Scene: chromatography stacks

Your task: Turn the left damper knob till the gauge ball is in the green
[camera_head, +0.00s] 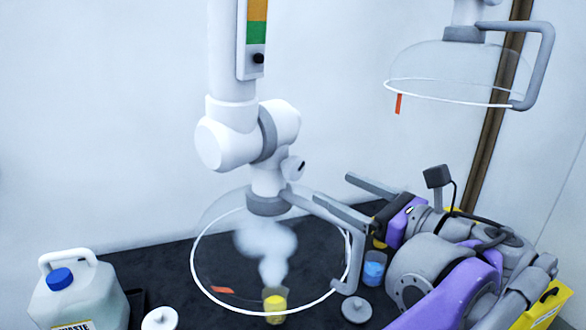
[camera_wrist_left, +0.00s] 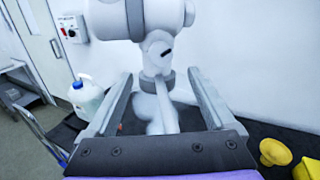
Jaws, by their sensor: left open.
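The left damper knob (camera_head: 293,168) is a small pale knob with a dark mark, on the joint above the left clear hood (camera_head: 194,270). It also shows in the wrist view (camera_wrist_left: 161,52), beyond my fingertips. The gauge (camera_head: 257,32) on the column has an orange band above a green one; its dark ball (camera_head: 258,58) sits below the green. My left gripper (camera_head: 338,196) reaches in from the right, open, apart from the knob. In the wrist view its fingers (camera_wrist_left: 160,82) frame the hood's stem and handle bar. One finger is partly hidden in the head view. My right gripper is not seen.
A yellow-topped vessel (camera_head: 275,305) gives off white vapour under the hood. A blue-filled beaker (camera_head: 374,270) stands below my gripper. A waste jug (camera_head: 80,290) is at left, a second hood (camera_head: 450,70) at upper right. The hood's grey handle (camera_head: 360,250) is near my fingers.

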